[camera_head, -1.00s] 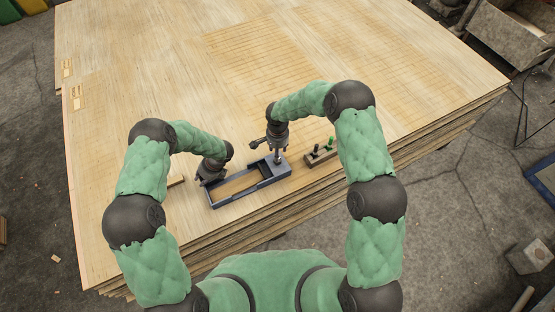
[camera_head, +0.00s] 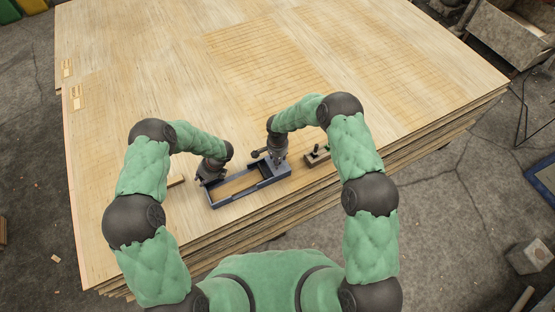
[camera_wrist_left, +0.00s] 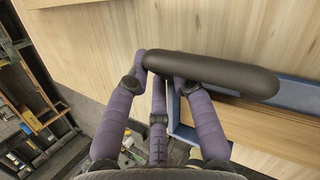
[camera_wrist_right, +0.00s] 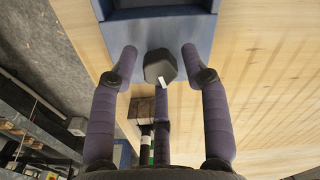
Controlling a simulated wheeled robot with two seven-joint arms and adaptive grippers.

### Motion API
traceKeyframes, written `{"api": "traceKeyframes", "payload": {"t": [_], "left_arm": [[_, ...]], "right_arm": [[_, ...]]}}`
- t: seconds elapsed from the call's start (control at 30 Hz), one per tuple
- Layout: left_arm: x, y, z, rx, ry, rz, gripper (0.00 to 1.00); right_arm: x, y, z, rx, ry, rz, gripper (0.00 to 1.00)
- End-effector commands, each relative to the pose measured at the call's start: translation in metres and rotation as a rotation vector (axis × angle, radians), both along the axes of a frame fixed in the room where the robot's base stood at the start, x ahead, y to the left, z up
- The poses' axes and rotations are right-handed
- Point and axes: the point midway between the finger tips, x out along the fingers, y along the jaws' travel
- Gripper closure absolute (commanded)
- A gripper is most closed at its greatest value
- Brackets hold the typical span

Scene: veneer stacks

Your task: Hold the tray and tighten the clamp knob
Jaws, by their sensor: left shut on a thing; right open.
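The blue-grey tray (camera_head: 234,198) lies on the veneer stack near its front edge, with a wooden piece inside its frame. My left gripper (camera_head: 208,181) is shut at the tray's left end. In the left wrist view its fingers (camera_wrist_left: 165,68) close on a dark rounded handle (camera_wrist_left: 225,75). My right gripper (camera_head: 279,160) is over the tray's right end, pointing down. In the right wrist view its fingers (camera_wrist_right: 160,62) stand open on both sides of the dark faceted clamp knob (camera_wrist_right: 160,67), with gaps at either side. The knob is hidden by the gripper in the head view.
A small wooden block holding upright tools (camera_head: 318,155) stands right of the tray. The veneer stack (camera_head: 190,80) is wide and clear behind the tray. Its front edge drops to the floor close to the tray.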

Motion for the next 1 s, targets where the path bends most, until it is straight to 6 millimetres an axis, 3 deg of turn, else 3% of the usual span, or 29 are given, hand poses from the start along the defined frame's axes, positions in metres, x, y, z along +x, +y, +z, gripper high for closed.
{"api": "traceKeyframes", "payload": {"t": [0.03, 0.13, 0.17, 0.37, 0.67, 1.0], "left_arm": [[0.0007, 0.0000, 0.0005, 0.000, -0.002, 0.001, 1.00], [0.0007, 0.0000, 0.0006, 0.000, -0.002, 0.001, 1.00], [0.0007, 0.0000, 0.0006, 0.000, -0.002, 0.001, 1.00], [0.0007, 0.0000, 0.0006, 0.000, -0.002, 0.001, 1.00], [0.0007, 0.0000, 0.0006, 0.000, -0.002, 0.001, 1.00], [0.0006, 0.0000, 0.0005, 0.000, -0.002, 0.001, 1.00]], "right_arm": [[0.0000, 0.0000, 0.0001, 0.000, 0.000, 0.000, 0.61], [0.0000, 0.0000, 0.0002, 0.000, 0.000, 0.000, 0.90], [0.0000, 0.0000, 0.0002, 0.000, 0.000, 0.000, 0.91], [0.0001, 0.0001, 0.0003, 0.000, 0.000, -0.029, 0.91], [0.0003, 0.0000, 0.0004, 0.000, 0.000, -0.279, 0.91], [-0.0002, -0.0001, 0.0002, 0.000, 0.000, -0.306, 0.91]]}}
